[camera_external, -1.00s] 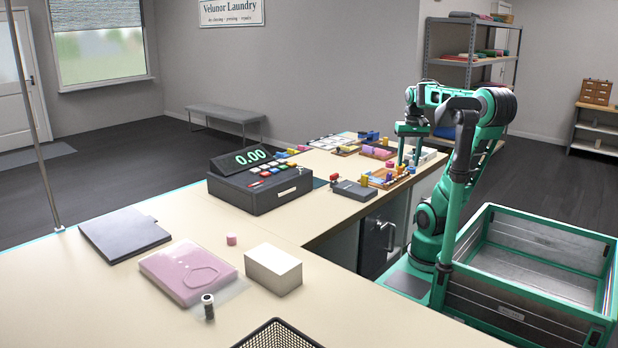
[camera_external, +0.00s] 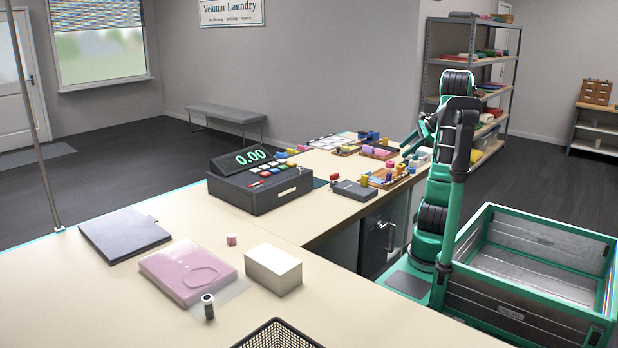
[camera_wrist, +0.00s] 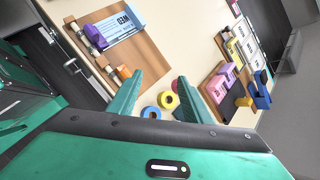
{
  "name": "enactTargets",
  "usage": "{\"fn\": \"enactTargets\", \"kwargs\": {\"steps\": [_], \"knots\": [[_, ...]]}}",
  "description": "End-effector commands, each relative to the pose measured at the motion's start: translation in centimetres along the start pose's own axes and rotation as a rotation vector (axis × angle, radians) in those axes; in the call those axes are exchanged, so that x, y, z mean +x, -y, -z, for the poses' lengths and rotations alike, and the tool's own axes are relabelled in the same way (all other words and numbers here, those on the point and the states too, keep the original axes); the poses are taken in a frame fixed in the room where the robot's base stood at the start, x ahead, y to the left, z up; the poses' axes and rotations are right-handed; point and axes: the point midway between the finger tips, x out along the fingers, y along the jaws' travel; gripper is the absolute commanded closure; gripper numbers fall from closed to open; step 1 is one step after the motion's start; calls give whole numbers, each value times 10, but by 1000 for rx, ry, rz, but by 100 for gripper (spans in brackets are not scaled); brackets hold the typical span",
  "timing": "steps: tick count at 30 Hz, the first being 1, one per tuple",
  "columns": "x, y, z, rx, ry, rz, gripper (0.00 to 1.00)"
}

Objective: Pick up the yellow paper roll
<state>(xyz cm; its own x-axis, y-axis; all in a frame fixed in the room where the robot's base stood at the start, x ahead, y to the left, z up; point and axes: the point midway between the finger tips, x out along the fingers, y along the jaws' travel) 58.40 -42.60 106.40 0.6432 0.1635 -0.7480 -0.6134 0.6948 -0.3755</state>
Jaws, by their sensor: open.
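The yellow paper roll (camera_wrist: 168,100) shows in the wrist view as a ring with a dark round hole, standing on the pale counter. It appears between my gripper's two green fingers, closer to the right one. A blue roll (camera_wrist: 151,113) is beside it, and a pink roll (camera_wrist: 177,86) is partly hidden behind the right finger. My gripper (camera_wrist: 160,76) is open with nothing held between its fingers. In the external view my gripper (camera_external: 414,140) is over the right edge of the counter's far part; several small yellow things there make the roll hard to single out.
In the wrist view a wooden board (camera_wrist: 120,45) with a blue-and-white card and clips lies on the left. Another board (camera_wrist: 222,92) with pink pieces lies on the right. The external view shows the cash register (camera_external: 260,178) and an open crate (camera_external: 530,265).

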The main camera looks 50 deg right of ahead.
Motion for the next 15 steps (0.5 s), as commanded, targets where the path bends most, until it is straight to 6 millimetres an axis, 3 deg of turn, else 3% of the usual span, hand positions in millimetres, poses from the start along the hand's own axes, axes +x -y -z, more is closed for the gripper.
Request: {"fn": "enactTargets", "kwargs": {"steps": [1,3,15], "knots": [[-7,7,14,89,42,35,55],[-16,15,22,193,100,74,55],[-62,34,55,538,327,185,55]]}}
